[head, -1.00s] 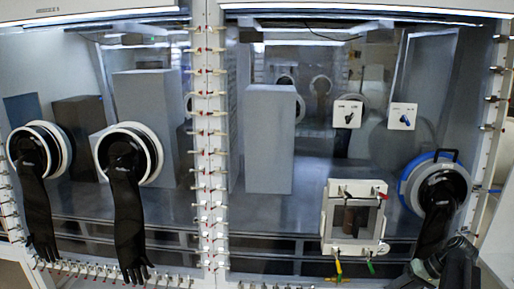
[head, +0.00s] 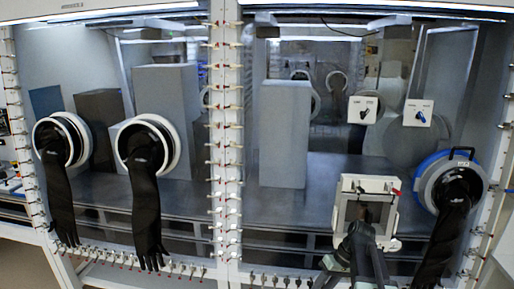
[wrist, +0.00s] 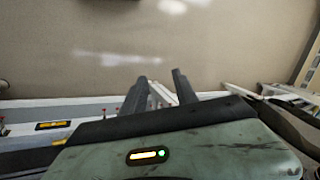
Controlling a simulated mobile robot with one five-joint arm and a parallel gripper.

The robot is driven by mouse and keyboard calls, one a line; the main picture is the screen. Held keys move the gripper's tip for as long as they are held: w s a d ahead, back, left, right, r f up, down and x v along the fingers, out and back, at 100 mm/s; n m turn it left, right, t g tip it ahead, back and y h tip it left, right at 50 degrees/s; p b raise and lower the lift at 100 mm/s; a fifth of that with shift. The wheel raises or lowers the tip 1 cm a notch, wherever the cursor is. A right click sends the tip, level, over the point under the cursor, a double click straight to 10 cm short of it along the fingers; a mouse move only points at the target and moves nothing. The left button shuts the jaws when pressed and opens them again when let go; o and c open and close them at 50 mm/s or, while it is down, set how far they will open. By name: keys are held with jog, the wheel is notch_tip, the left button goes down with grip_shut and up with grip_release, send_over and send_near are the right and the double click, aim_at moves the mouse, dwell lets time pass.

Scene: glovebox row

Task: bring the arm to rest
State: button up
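My gripper shows in the wrist view (wrist: 160,78) with its two dark fingers apart and a clear gap between them. Nothing is held between the fingers. Beyond them is a plain beige surface with bright reflections. In the head view my dark arm rises from the bottom edge, right of centre, in front of the small white framed box (head: 391,212) on the glovebox front. The arm covers the lower part of that box. I cannot tell from these views whether the arm touches it.
The glovebox row's clamp-studded white post (head: 227,140) stands in the middle. Black gloves hang from two white ports at left (head: 148,215) and from a blue-ringed port at right (head: 452,225). Grey blocks (head: 284,135) stand behind the glass. Two switch plates (head: 418,113) sit at upper right.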

jog(key=s+a+f+m+h, duration=0.2)
jog(key=s+a+m+h, duration=0.1)
jog(key=s+a+h, duration=0.2)
jog(key=shift+s+f+t, duration=0.15)
jog(key=shift+s+t, duration=0.05)
jog(key=shift+t, duration=0.2)
